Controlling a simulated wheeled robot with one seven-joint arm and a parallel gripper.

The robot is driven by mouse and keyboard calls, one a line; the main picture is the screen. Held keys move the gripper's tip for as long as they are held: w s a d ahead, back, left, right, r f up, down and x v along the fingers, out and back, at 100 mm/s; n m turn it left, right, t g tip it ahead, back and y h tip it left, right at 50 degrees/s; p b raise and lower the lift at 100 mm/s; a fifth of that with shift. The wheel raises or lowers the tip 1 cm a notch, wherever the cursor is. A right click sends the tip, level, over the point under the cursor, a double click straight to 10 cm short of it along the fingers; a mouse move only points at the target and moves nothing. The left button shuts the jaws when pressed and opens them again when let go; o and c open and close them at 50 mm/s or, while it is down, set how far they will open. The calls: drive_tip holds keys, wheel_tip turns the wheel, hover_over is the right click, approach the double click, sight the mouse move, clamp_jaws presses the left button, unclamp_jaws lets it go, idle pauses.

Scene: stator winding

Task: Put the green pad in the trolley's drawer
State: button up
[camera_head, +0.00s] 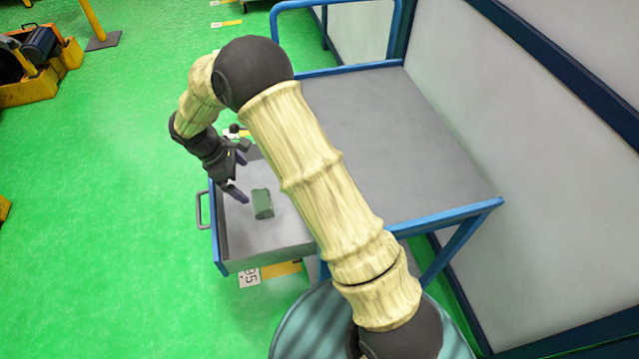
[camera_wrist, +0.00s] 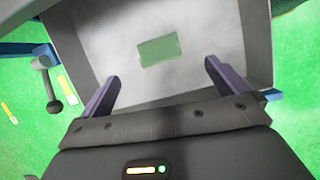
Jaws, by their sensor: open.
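The green pad (camera_head: 262,204) lies flat on the floor of the trolley's pulled-out drawer (camera_head: 274,244). It also shows in the wrist view as a green rectangle (camera_wrist: 159,51) on the drawer's pale floor (camera_wrist: 100,42). My gripper (camera_head: 240,174) is over the drawer, just up and left of the pad in the head view. Its two fingers are spread apart with nothing between them, and they show in the wrist view (camera_wrist: 157,80). The pad is beyond the fingertips there, not touched by them.
The blue-framed trolley (camera_head: 445,215) has a bare grey top (camera_head: 370,130), partly hidden by my arm. The drawer's handle (camera_head: 202,210) sticks out at left. A grey panel wall stands at right. Yellow bins (camera_head: 30,92) stand far left. The green floor between is clear.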

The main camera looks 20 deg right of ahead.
drive_tip(key=s+d+r+m+t+y, duration=0.1)
drive_tip(key=s+d+r+m+y, duration=0.1)
drive_tip(key=s+d+r+m, duration=0.4)
drive_tip(key=s+d+r+m+t+y, duration=0.1)
drive_tip(key=s+d+r+m, duration=0.4)
drive_tip(key=s+d+m, duration=0.5)
drive_tip(key=s+d+y, duration=0.1)
drive_tip(key=s+d, duration=0.1)
drive_tip(key=shift+s+d+r+m+t, duration=0.25)
drive_tip(key=shift+d+r+m+t, duration=0.05)
drive_tip(key=shift+d+r+t, duration=0.1)
